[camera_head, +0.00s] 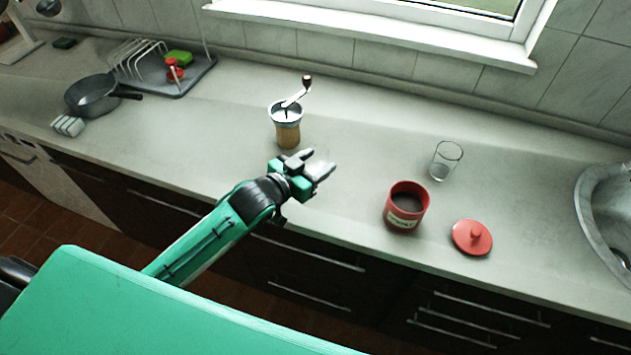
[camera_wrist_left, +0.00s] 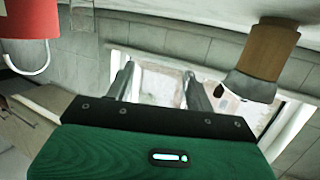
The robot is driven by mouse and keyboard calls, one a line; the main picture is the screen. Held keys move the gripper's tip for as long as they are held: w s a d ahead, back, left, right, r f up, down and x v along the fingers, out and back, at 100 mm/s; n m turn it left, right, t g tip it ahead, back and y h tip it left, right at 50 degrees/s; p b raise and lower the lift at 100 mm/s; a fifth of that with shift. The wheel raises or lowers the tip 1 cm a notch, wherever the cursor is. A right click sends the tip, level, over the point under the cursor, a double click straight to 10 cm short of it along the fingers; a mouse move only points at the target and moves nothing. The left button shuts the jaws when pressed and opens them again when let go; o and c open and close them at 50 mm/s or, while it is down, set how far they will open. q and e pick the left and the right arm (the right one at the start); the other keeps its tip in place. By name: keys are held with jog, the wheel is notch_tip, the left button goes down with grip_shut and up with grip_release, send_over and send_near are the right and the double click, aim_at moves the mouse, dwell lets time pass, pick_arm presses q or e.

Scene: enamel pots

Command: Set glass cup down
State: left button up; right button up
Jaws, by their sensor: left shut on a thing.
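My left gripper (camera_head: 320,167) is over the counter, right of the coffee grinder and left of the red pot. It is shut on a clear glass cup (camera_wrist_left: 160,84), which shows only faintly between the fingers in the left wrist view. The cup's outline is hard to make out in the head view, so I cannot tell whether its base touches the counter. Another clear glass (camera_head: 446,161) stands upright on the counter behind the red pot. My right gripper is not in view.
A sink (camera_head: 600,205) is at far right; a pan (camera_head: 92,96) and dish rack (camera_head: 140,62) are at left.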

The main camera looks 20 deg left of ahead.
aim_at(316, 172)
pick_arm(q)
notch_tip(316, 172, down, 3)
jog(key=shift+f, duration=2.3)
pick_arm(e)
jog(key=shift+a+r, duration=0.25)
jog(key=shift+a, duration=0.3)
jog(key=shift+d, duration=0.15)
pick_arm(q)
jog(key=o, duration=1)
jog(key=shift+f, duration=0.1)
jog(key=shift+o, duration=0.2)
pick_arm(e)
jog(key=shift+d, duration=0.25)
